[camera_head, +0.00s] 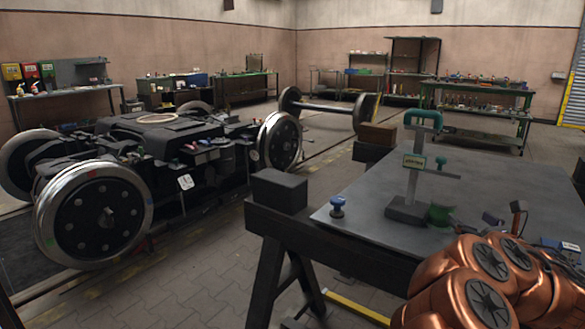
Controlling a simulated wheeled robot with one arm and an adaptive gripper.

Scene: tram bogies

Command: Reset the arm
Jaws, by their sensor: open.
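The copper-coloured, rounded links of my arm (480,290) fill the bottom right corner, folded close together in front of the near right part of a grey-topped workbench (360,205). Dark ribbed caps show on the links. I cannot make out my gripper in this view; it is hidden or outside the frame.
A wheeled bogie (165,170) stands left. Paved floor (205,270) lies between.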

